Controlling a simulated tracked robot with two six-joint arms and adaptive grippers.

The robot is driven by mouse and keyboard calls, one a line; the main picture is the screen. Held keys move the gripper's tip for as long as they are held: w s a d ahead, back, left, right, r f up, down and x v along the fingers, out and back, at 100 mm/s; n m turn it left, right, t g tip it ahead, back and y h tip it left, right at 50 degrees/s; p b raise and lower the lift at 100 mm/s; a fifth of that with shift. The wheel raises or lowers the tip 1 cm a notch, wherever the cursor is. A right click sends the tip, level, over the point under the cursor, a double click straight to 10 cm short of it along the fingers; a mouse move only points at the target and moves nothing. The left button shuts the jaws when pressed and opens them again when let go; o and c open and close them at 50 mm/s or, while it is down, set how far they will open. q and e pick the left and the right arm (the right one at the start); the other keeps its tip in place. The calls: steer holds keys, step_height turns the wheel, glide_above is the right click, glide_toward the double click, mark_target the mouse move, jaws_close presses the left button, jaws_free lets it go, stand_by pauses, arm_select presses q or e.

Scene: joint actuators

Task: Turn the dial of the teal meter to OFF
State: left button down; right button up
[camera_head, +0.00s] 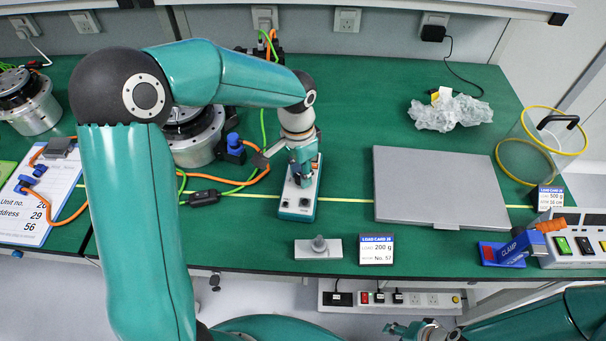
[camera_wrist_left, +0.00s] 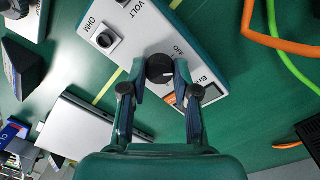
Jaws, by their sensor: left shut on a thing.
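The teal meter (camera_head: 298,206) with a white face lies on the green bench in the middle of the head view. In the left wrist view its face (camera_wrist_left: 127,52) carries the words VOLT, OHM and OFF, and a metal socket. The black dial (camera_wrist_left: 160,68) sits between my left fingertips, beside the word OFF; I cannot read its setting for certain. My left gripper (camera_head: 301,172) points down over the meter and also shows in the left wrist view (camera_wrist_left: 161,78), shut on the dial. My right gripper (camera_head: 412,329) is at the bottom edge, partly cut off.
A closed grey laptop-like slab (camera_head: 440,186) lies right of the meter. Orange and green cables (camera_head: 245,183) run on its left, near a motor unit (camera_head: 195,140). A grey block with a knob (camera_head: 318,247) and a load card (camera_head: 376,249) stand near the front edge.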

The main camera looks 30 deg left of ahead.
mark_target(297, 175)
arm_select(q)
steer(key=n+b, duration=0.1)
steer(key=n, duration=0.2)
steer(key=shift+n, duration=0.4)
steer(key=shift+n+b, duration=0.6)
steer(key=shift+n, duration=1.1)
steer(key=c, duration=0.9)
jaws_free()
steer(key=shift+o, duration=0.2)
steer(key=shift+r, duration=0.15)
step_height(297, 175, up, 12)
steer(key=shift+a+f, duration=0.2)
steer(key=shift+a, duration=0.2)
steer(key=shift+s, duration=0.1)
